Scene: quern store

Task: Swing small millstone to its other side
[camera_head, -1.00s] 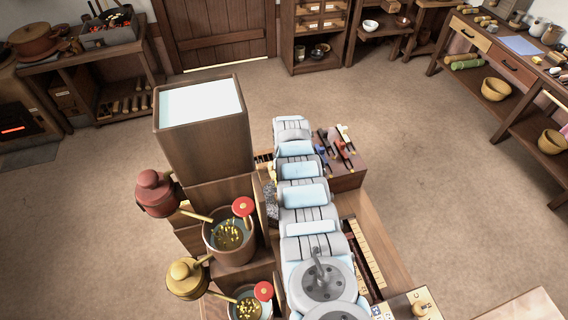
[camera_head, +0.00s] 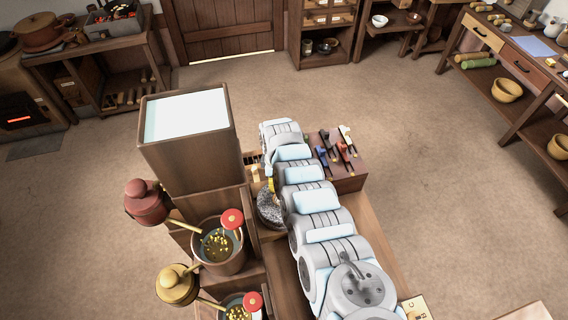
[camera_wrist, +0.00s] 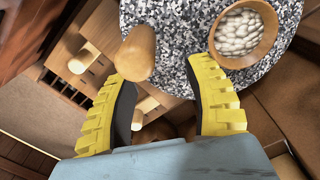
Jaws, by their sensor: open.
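The small millstone is a speckled black-and-white stone disc (camera_wrist: 185,40) across the top of the wrist view. In the head view its grey speckled side (camera_head: 270,212) shows left of my arm, which partly hides it. A rounded wooden handle (camera_wrist: 135,53) stands up from the stone. A wooden cup of white grains (camera_wrist: 240,33) sits at the stone's middle or right part. My gripper (camera_wrist: 168,100) is open, with yellow ridged fingers. The handle's lower end appears close to the left fingertip, not between the fingers; I cannot tell if they touch.
A tall wooden hopper (camera_head: 190,140) stands left of my arm. A dark rack of colored-handled tools (camera_head: 335,155) lies right of the arm. The floor (camera_head: 430,170) further right is clear.

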